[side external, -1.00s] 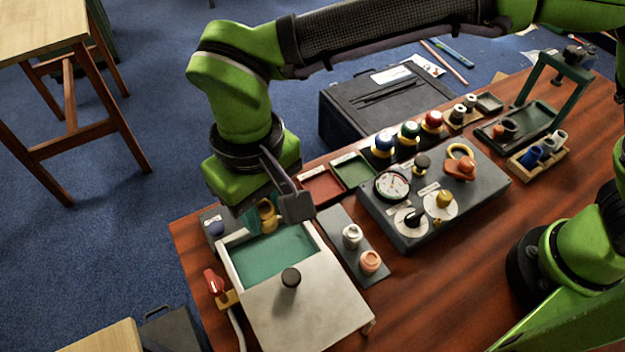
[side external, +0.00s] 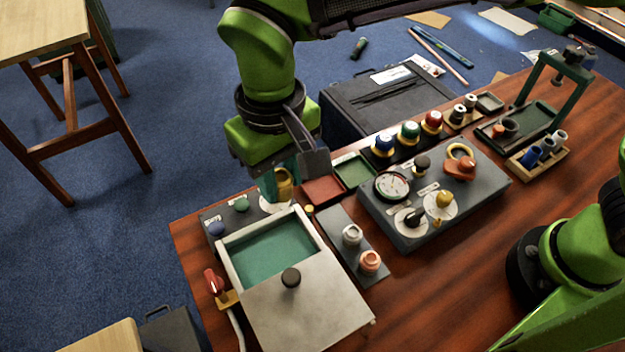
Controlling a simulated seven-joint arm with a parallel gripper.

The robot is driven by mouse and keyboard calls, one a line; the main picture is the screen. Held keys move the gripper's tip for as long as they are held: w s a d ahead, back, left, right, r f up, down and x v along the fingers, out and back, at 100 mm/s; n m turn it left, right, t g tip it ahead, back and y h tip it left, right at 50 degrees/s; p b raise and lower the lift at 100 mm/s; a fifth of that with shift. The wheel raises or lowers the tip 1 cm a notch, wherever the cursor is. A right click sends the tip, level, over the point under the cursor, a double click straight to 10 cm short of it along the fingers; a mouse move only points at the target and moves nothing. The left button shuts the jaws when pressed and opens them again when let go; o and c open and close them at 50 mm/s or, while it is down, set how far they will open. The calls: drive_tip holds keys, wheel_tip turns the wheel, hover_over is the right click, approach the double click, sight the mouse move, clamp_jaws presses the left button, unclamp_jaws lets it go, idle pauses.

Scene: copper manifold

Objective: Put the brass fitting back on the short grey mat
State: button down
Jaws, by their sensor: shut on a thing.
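The brass fitting (side external: 284,184) is held between the fingers of my gripper (side external: 286,178), which is shut on it. The fingers hide part of it. It is in the air, above the back end of the white-rimmed box. The short grey mat (side external: 357,255) lies to the right of that box. A white-grey fitting (side external: 352,235) and a copper fitting (side external: 370,262) stand on its front part. My gripper is up and to the left of the mat's far end. A small yellow piece (side external: 309,209) shows near that far end; I cannot tell what it is.
The white-rimmed box has a green interior (side external: 270,252) and a pale lid (side external: 305,310) with a black knob. A panel with blue and green buttons (side external: 242,204) stands behind it. Red (side external: 322,190) and green (side external: 354,170) trays and a gauge panel (side external: 425,215) flank the mat.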

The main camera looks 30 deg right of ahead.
drive_tip(key=w+d+f, duration=0.2)
drive_tip(key=d+f, duration=0.4)
drive_tip(key=d, duration=0.2)
hover_over(333, 219)
drive_tip(key=shift+n, duration=0.4)
drive_tip(key=shift+d+f, duration=0.1)
drive_tip(key=shift+f, duration=3.8)
drive_tip(key=shift+f, duration=1.3)
drive_tip(key=c, duration=0.5)
unclamp_jaws()
drive_tip(key=shift+a, duration=0.25)
drive_tip(key=shift+c, duration=0.2)
